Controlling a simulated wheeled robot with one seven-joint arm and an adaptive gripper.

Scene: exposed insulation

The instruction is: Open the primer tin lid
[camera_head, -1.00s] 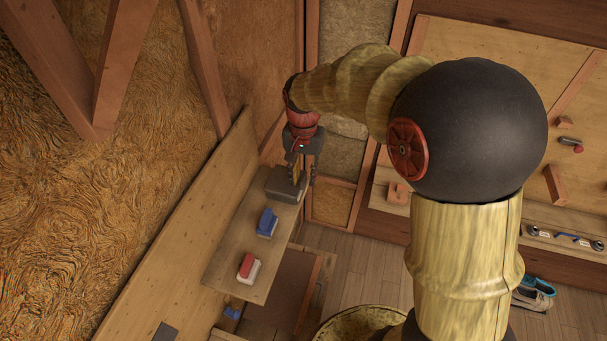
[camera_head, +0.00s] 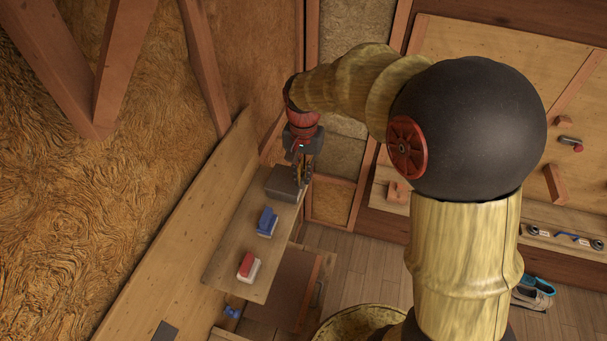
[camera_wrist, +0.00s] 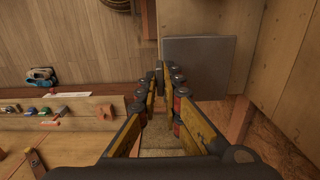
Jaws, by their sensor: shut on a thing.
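The primer tin appears to be the grey box (camera_head: 283,182) at the far end of the wooden shelf; no label is readable. In the wrist view its flat grey top (camera_wrist: 200,62) lies just right of my fingertips. My gripper (camera_head: 304,182) points down at the tin's right side. In the wrist view my gripper (camera_wrist: 162,74) has its fingers drawn close together at the tin's left edge, shut on what seems to be the lid's edge. The gripped part is hidden between the fingers. I see no clear gap under the lid.
A blue-and-white item (camera_head: 267,222) and a red-and-white item (camera_head: 249,267) stand nearer on the same shelf (camera_head: 232,245). The insulated wall is at left. Wooden floor (camera_head: 350,258) lies open right of the shelf. Shoes (camera_head: 535,292) lie at far right.

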